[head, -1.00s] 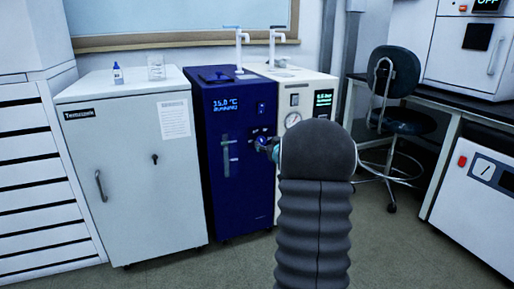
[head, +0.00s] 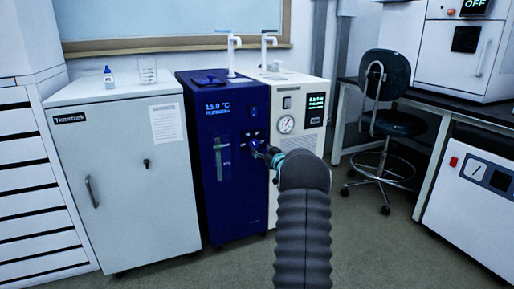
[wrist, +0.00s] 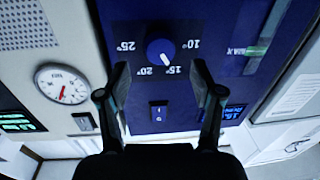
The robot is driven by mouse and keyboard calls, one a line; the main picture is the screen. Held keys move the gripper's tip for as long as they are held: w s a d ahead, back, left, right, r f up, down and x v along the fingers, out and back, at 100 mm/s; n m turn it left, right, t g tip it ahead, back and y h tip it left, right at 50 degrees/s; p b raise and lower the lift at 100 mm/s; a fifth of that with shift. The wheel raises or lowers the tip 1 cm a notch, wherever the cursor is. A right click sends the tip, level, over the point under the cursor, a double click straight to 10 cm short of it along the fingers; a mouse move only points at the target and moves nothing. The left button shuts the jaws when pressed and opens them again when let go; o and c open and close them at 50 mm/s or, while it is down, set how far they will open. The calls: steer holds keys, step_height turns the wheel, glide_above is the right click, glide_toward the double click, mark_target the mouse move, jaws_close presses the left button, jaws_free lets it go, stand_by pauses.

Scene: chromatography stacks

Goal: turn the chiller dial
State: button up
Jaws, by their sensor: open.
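The blue chiller (head: 232,190) stands between a white cabinet and a cream unit, and its display reads 15.0 °C. In the wrist view its dial (wrist: 160,50) is a round blue knob with a white pointer mark, on a panel labelled 10°, 15°, 20° and 25°. The mark points toward the 15° label. My gripper (wrist: 161,70) is open, with one finger on each side below the knob in the picture. No contact with the knob shows. In the head view my gripper (head: 266,153) is in front of the chiller's right side and the dial is hard to make out.
A rocker switch (wrist: 159,111) sits near the dial, between my fingers in the wrist view. The cream unit (head: 309,105) with a gauge is close on the right. A white cabinet (head: 120,190) is on the left. A stool (head: 386,120) stands right; floor between is clear.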

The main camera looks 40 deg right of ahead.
mark_target(256, 145)
steer(key=shift+w+d, duration=0.2)
steer(key=shift+w, duration=0.95)
steer(key=shift+w+d, duration=0.15)
steer(key=shift+w, duration=1)
steer(key=c, duration=1.1)
